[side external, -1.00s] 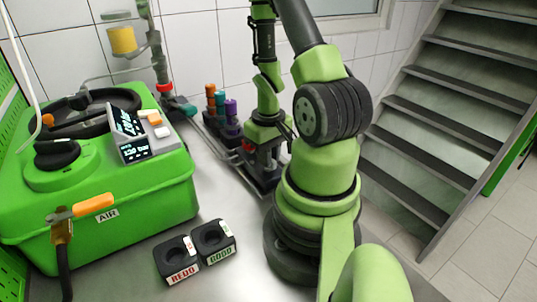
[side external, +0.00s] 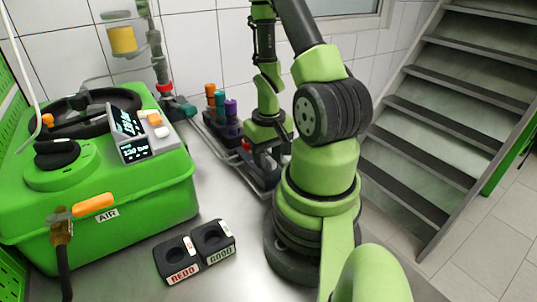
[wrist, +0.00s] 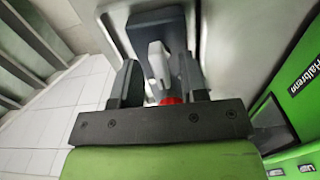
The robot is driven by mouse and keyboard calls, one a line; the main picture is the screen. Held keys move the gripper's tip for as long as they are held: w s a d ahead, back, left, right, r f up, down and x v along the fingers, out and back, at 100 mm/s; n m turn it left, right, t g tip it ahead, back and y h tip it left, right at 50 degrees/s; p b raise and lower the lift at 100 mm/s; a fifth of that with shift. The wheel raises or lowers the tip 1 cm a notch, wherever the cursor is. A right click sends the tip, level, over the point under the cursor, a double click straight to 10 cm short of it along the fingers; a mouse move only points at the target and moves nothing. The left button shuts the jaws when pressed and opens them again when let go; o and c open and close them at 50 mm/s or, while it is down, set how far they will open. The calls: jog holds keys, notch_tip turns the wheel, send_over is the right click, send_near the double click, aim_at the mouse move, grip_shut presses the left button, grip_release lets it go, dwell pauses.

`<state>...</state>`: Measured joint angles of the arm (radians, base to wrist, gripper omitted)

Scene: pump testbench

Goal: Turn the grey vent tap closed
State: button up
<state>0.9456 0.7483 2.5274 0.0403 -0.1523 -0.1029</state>
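A light grey lever, which looks like the vent tap (wrist: 158,66), stands between my gripper's two dark fingers in the wrist view. A red part (wrist: 170,100) shows at its base, with a dark grey body behind it. My gripper (wrist: 156,80) is open around the lever, with a visible gap at the left finger. The right finger is close to the lever, and I cannot tell whether it touches. In the side view my gripper (side external: 264,160) is low over the dark fixture at the back, and the tap is hidden there.
A green test unit (side external: 150,205) with a display (side external: 130,135) and an orange-handled AIR valve (side external: 93,205) stands at left. Black REDO and GOOD holders (side external: 195,250) lie in front. Orange, blue and purple cylinders (side external: 220,108) stand left of my gripper. Bare metal bench lies between.

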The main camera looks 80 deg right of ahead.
aim_at(269, 157)
notch_tip(269, 157, up, 10)
dwell(0.9)
dwell(0.3)
jog(key=w+a+r+n+t+h, duration=0.1)
jog(key=w+a+r+n+t, duration=0.15)
jog(key=w+a+r, duration=0.45)
jog(key=s+a+r+n+t+y, duration=0.2)
jog(key=s+a+r+t+y, duration=0.1)
jog(key=a+r, duration=0.6)
jog(key=shift+s+a+n+t, duration=0.4)
jog(key=shift+a+t, duration=0.45)
jog(key=shift+a, duration=0.2)
